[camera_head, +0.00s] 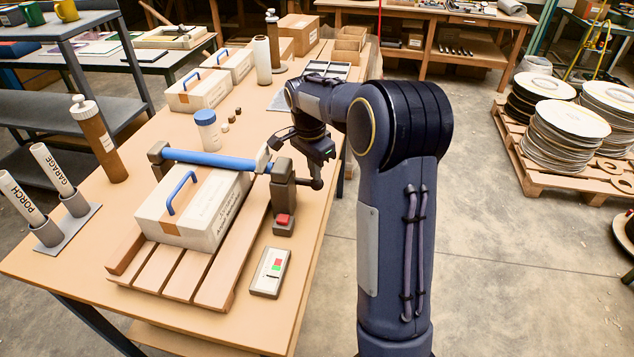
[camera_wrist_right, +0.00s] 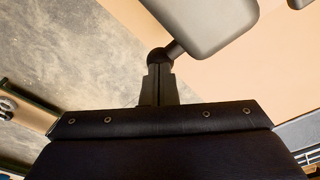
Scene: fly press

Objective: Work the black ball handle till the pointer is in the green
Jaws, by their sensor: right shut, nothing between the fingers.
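The black ball handle (camera_head: 317,184) sits at the end of a short arm on the grey post at the right end of the blue bar. It also shows in the right wrist view (camera_wrist_right: 158,57). My right gripper (camera_head: 318,168) is just above the ball in the head view. In the wrist view its fingers (camera_wrist_right: 160,80) are together and empty, with their tips at the ball; I cannot tell if they touch it. A small panel (camera_head: 270,272) with red and green patches lies in front of the post; its pointer is too small to read. My left gripper is out of view.
A white box (camera_head: 192,221) with a blue handle sits on a wooden pallet (camera_head: 215,288) under the blue bar (camera_head: 210,160). A red button (camera_head: 284,218) is at the post's foot. A blue-lidded jar (camera_head: 207,132) stands behind. The front right tabletop is clear.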

